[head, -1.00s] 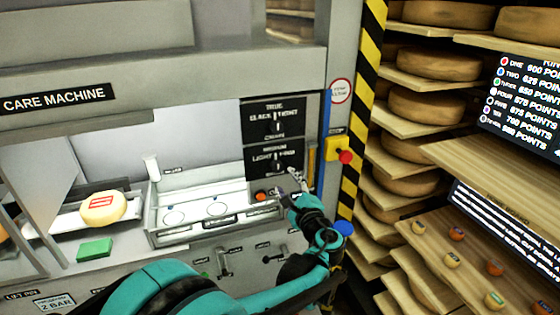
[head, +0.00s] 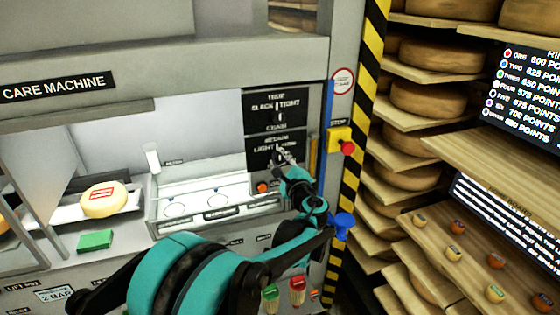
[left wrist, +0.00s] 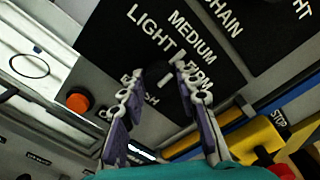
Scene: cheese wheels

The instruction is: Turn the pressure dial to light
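The pressure dial (left wrist: 158,76) is a small dark knob with a pale mark. It sits on a black panel (head: 262,150) lettered LIGHT, MEDIUM and FIRM, with a partly hidden lower word. In the left wrist view, my left gripper (left wrist: 160,78) is open, with one finger on each side of the dial. I cannot tell whether the fingers touch it. In the head view, my left gripper (head: 283,162) reaches the lower black panel and covers the dial. The pale mark's exact setting is unclear. My right gripper is not in view.
A second black dial panel (head: 276,108) is directly above. An orange button (left wrist: 78,100) is left of the gripper, and a yellow stop box (head: 340,140) with a red button is to the right. A cheese wheel (head: 103,199) and green block (head: 96,240) are at left.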

